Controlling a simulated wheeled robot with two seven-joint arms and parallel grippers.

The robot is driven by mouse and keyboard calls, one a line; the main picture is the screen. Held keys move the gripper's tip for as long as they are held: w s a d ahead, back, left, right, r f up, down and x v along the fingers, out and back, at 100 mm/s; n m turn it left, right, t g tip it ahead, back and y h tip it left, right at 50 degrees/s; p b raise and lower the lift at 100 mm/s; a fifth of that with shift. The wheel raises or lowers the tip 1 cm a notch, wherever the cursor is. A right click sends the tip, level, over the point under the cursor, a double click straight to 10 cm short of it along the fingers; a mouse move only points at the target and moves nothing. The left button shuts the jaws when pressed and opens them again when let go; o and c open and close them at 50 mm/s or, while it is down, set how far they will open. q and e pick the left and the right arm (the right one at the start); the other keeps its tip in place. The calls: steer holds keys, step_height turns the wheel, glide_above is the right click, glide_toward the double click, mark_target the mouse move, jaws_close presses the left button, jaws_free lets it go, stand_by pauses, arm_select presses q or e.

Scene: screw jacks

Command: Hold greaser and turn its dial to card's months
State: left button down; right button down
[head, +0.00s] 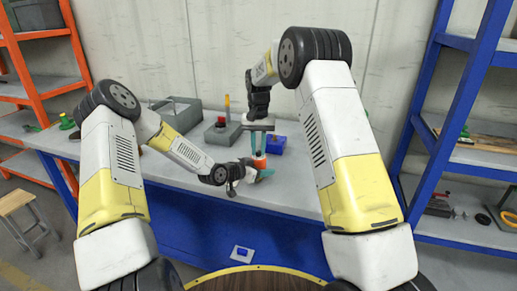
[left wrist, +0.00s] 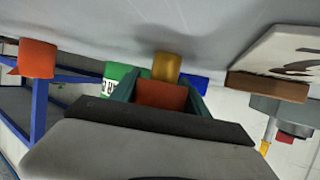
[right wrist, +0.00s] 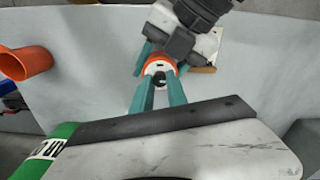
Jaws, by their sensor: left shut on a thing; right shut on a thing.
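The greaser shows as an orange body (left wrist: 160,95) between the teal fingers of my left gripper (left wrist: 162,92) in the left wrist view, with an amber part (left wrist: 166,67) just beyond. My left gripper is shut on the body. In the right wrist view, an orange rim with a white dial face (right wrist: 158,65) sits between the fingertips of my right gripper (right wrist: 160,78), which is shut on it from above. The dial's marks are too small to read. The head view shows both grippers meeting at the greaser (head: 260,159). A white card (right wrist: 207,42) stands behind, partly hidden; its writing is unreadable.
An orange cup (right wrist: 30,62) stands to one side. On the bench (head: 215,170) are a blue bin (head: 277,145), a grey box with a red button (head: 221,131), and a grey tray (head: 176,114).

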mark_target(259, 151)
stand_by(0.3)
steer(key=c, duration=1.3)
jaws_free()
step_height(259, 151, up, 12)
arm_select(q)
steer(key=shift+c, duration=2.3)
jaws_free()
